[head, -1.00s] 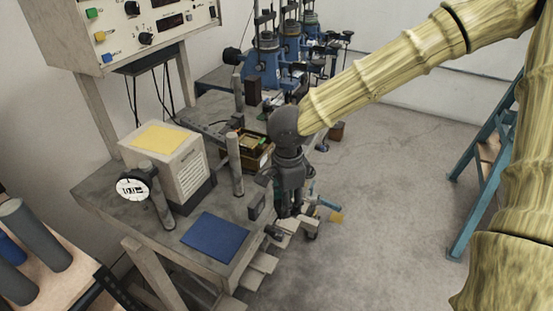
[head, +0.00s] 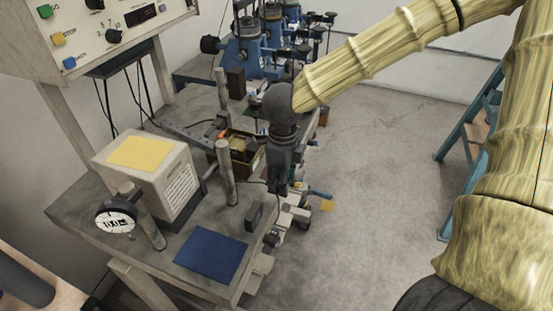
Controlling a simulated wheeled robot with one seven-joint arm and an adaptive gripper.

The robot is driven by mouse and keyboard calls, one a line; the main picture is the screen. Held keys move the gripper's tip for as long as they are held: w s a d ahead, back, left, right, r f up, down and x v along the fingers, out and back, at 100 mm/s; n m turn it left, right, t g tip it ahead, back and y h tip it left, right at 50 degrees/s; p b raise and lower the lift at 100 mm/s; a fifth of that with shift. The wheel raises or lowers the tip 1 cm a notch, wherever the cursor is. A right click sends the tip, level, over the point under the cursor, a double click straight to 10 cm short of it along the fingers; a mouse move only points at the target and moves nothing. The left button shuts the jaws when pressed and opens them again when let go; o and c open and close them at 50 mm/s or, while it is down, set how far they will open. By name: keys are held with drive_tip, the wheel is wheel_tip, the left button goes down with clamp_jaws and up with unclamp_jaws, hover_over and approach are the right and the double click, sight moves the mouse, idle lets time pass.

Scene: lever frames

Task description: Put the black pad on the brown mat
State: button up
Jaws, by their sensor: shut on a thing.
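My gripper (head: 277,188) is dark and points down at the right edge of the grey workbench. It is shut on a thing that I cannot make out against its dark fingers. I cannot pick out the black pad with certainty. A small dark upright block (head: 253,215) stands on the bench just left of and below my gripper, apart from it. I see no mat that is clearly brown. A flat dark blue mat (head: 211,251) lies at the bench's front corner, below and left of my gripper.
A pale box with a yellow top (head: 144,152) and a round dial gauge (head: 116,218) stand on the left of the bench. A grey post (head: 227,172) and an open brown box (head: 243,147) are behind the mat. Blue presses (head: 246,48) stand farther back. Open floor lies right.

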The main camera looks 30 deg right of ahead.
drive_tip(key=w+d+p, duration=0.1)
drive_tip(key=w, duration=0.2)
drive_tip(key=w+d+p, duration=0.1)
drive_tip(key=w+d, duration=0.1)
drive_tip(key=w, duration=0.2)
drive_tip(key=w+d+f+p, duration=0.1)
drive_tip(key=w, duration=0.2)
drive_tip(key=shift+w+d, duration=0.3)
drive_tip(key=shift+d, duration=0.05)
drive_tip(key=shift+f+p, duration=0.8)
drive_tip(key=shift+f, duration=0.95)
drive_tip(key=shift+f, duration=0.15)
drive_tip(key=o, duration=1.3)
wheel_tip(320, 180, up, 12)
drive_tip(key=b, duration=0.2)
